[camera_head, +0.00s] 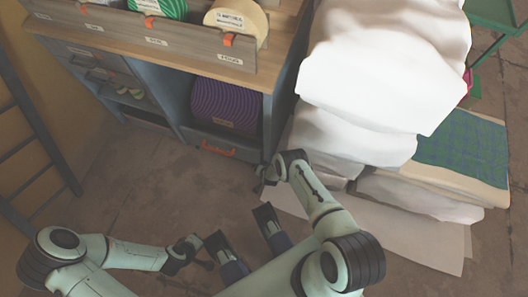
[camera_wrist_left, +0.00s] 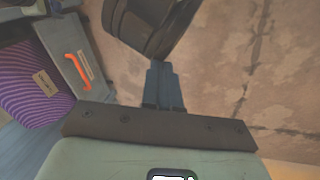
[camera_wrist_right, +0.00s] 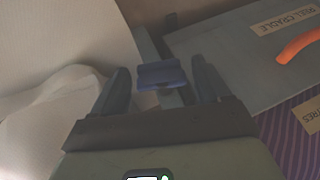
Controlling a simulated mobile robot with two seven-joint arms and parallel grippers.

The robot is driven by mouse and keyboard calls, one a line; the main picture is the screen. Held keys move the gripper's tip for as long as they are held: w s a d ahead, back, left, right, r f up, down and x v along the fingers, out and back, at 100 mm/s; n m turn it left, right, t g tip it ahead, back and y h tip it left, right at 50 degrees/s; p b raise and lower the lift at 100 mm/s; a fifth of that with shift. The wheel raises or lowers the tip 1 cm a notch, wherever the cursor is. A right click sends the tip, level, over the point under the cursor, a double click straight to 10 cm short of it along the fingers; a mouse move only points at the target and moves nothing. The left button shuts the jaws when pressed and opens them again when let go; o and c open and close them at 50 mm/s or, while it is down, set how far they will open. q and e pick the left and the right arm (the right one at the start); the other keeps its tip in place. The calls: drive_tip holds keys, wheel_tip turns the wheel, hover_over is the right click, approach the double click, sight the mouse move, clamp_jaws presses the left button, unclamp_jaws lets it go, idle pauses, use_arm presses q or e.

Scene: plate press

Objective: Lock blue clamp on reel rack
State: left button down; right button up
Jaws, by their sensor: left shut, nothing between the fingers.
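In the right wrist view, the blue clamp (camera_wrist_right: 160,74) sits at the edge of the grey reel rack front, labelled as a reel cradle (camera_wrist_right: 235,50). My right gripper (camera_wrist_right: 162,88) is open, with one finger on each side of the clamp; I cannot tell whether they touch it. In the head view my right gripper (camera_head: 262,178) is low beside the cabinet's right corner, and the clamp cannot be made out there. The rack front (camera_head: 208,141) lies under a purple reel (camera_head: 225,105). My left gripper (camera_head: 207,262) is shut and empty over the floor, also in the left wrist view (camera_wrist_left: 163,72).
The rack front has an orange handle (camera_head: 218,150). The cabinet's wooden top (camera_head: 180,62) holds more reels behind a labelled board. A ladder (camera_head: 40,140) is at the left.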

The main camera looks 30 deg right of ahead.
drive_tip(key=c, duration=0.9)
